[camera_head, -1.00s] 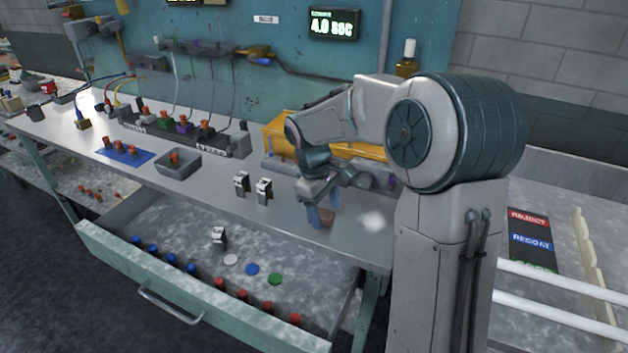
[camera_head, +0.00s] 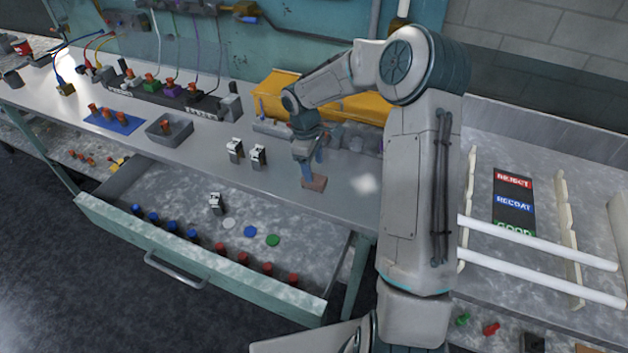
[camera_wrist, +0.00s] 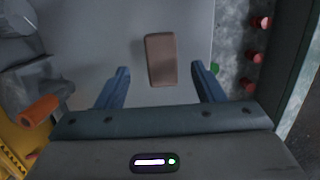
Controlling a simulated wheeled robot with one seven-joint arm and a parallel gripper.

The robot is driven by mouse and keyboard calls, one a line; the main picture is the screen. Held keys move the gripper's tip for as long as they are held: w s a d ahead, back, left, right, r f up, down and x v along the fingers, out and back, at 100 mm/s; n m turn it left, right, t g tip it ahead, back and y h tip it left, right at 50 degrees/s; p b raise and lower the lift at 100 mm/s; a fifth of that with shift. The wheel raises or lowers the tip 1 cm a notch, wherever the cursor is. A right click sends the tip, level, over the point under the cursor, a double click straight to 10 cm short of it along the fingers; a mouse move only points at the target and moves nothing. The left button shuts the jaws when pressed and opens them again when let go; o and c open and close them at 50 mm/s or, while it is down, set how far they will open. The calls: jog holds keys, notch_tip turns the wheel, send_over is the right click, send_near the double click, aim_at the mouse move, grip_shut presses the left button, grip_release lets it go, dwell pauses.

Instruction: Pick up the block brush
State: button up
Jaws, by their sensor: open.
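The block brush appears as a small brown block (camera_head: 314,183) lying on the grey bench top near its front edge. In the wrist view the brown block (camera_wrist: 161,60) lies flat, a little beyond the fingertips and between their lines. My gripper (camera_head: 312,168) is over the bench right at the block, with its blue fingers pointing down. In the wrist view my gripper (camera_wrist: 160,80) is open, with one finger on each side and nothing held. Any bristles of the block are not visible.
An open drawer (camera_head: 200,255) with blue and red pegs and coloured discs lies below the bench front. Two small black-and-white devices (camera_head: 247,153) stand left of my gripper. A yellow object (camera_head: 280,92) stands behind it. A grey tray (camera_head: 168,128) sits farther left.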

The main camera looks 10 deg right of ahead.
aim_at(314, 178)
jog(key=shift+s+d+f+p, duration=0.15)
jog(key=shift+f+p, duration=0.7)
jog(key=shift+f, duration=1.8)
jog(key=shift+c, duration=0.3)
jog(key=c, duration=1)
